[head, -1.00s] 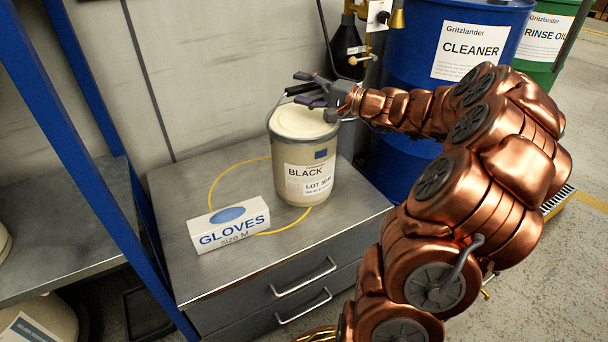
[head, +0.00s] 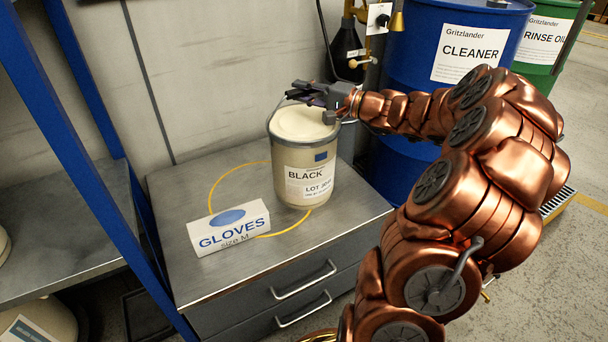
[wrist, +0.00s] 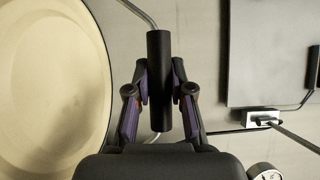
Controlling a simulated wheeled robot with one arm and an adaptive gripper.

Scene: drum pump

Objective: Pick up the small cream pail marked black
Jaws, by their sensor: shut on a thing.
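My gripper (head: 308,93) is above the back of the pail's lid. In the wrist view my gripper (wrist: 160,92) is shut on the black grip (wrist: 159,50) of the pail's wire handle, one finger on each side. The pail's base appears to rest on the cabinet.
A white gloves box (head: 229,228) lies in front of the pail on the cabinet top (head: 330,235). A blue shelf post (head: 90,170) stands at left. A blue CLEANER drum (head: 415,50) and a dark bottle (head: 347,50) are behind my arm.

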